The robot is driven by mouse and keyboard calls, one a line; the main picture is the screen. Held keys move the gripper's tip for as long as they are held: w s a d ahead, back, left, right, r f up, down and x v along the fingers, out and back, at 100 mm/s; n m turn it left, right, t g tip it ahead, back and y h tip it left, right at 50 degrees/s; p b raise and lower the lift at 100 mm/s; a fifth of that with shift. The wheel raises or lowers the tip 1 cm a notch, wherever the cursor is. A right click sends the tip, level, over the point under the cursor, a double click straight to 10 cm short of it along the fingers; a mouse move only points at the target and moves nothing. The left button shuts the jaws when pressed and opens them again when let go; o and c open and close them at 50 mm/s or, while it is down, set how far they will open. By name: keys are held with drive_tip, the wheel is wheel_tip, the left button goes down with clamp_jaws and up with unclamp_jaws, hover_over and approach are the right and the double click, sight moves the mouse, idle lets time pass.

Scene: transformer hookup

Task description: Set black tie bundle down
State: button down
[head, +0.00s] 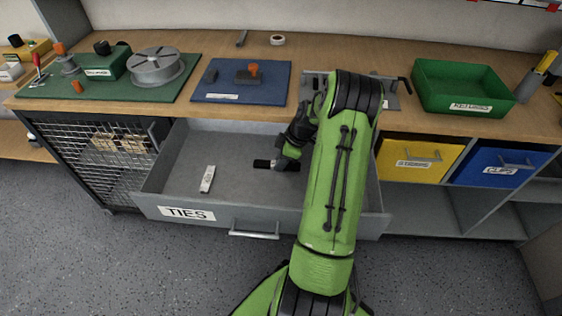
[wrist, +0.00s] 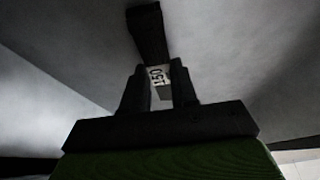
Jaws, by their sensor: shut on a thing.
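The black tie bundle (head: 262,164) is in the open drawer labelled TIES (head: 255,213), left of my gripper (head: 281,163) in the head view. In the wrist view my gripper (wrist: 157,87) is shut on the bundle (wrist: 147,32). The bundle juts out beyond the fingertips, and a white label reading 150 (wrist: 157,75) shows between the fingers. The bundle is low over the drawer floor; I cannot tell whether it touches it. A white tie bundle (head: 207,179) lies on the drawer floor to the left.
Clear drawer floor lies between the two bundles. The worktop above holds a green mat (head: 115,94), a blue mat (head: 241,95) and a green bin (head: 462,86). Yellow (head: 420,159) and blue (head: 500,167) drawers sit right of my arm. A mesh-front cabinet (head: 95,160) stands left.

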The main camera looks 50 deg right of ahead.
drive_tip(key=shift+f, duration=0.15)
drive_tip(key=c, duration=0.9)
unclamp_jaws()
